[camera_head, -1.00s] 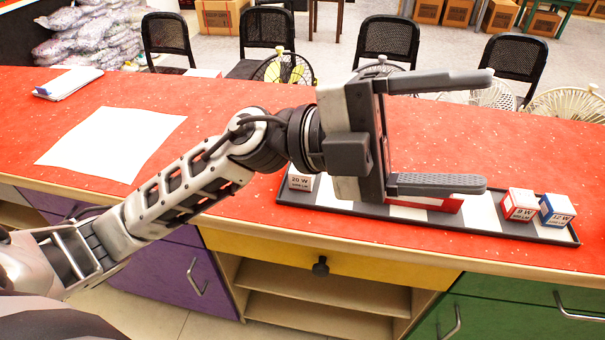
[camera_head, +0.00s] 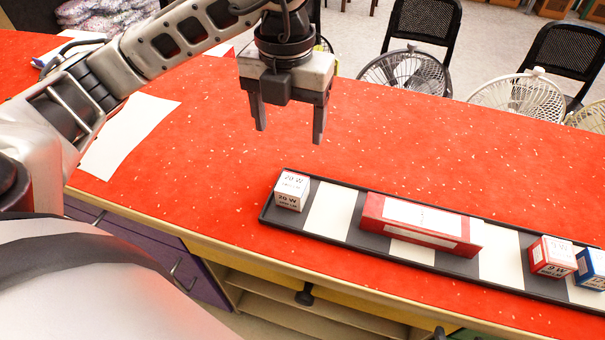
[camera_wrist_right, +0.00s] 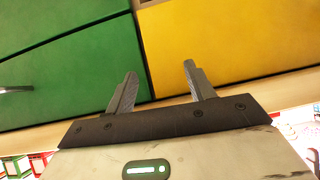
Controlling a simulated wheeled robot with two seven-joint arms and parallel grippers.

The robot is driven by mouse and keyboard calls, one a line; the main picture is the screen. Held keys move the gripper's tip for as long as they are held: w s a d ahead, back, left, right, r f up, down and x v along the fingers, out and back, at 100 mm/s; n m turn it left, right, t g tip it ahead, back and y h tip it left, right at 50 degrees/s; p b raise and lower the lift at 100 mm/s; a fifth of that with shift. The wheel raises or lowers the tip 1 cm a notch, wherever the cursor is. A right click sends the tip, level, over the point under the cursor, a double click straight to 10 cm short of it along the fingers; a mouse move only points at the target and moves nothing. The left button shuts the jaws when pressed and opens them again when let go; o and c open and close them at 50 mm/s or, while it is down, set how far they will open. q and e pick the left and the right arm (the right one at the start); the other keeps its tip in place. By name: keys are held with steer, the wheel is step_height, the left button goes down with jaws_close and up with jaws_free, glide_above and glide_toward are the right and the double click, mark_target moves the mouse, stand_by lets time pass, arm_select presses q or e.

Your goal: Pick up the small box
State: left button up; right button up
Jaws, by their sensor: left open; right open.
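Small boxes stand on a long black-and-white tray (camera_head: 328,212) on the red counter. A white box marked 20 W (camera_head: 292,190) is at the tray's left end. A red and white box (camera_head: 551,257) and a blue and white box (camera_head: 592,268) are towards its right end. A longer red box (camera_head: 420,224) lies in the middle. My left gripper (camera_head: 289,137) is open and empty, pointing down above the counter, up and behind the white box. My right gripper (camera_wrist_right: 158,85) is open and empty in the right wrist view, facing green and yellow drawer fronts.
The red counter (camera_head: 400,140) is clear behind the tray. A white paper sheet (camera_head: 130,135) lies at the left. Fans (camera_head: 405,72) and black chairs (camera_head: 422,28) stand beyond the counter. In the right wrist view, the counter's cabinet has a yellow drawer (camera_wrist_right: 230,45).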

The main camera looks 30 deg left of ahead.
arm_select(q)
glide_above(292, 183)
steer(key=f, duration=0.8)
steer(key=shift+s+a, duration=0.1)
steer(key=shift+a, duration=0.1)
steer(key=shift+d+f, duration=0.15)
steer(key=shift+f, duration=1.35)
steer(key=shift+d+f, duration=0.1)
steer(key=shift+f, duration=1.35)
steer(key=c, duration=1.1)
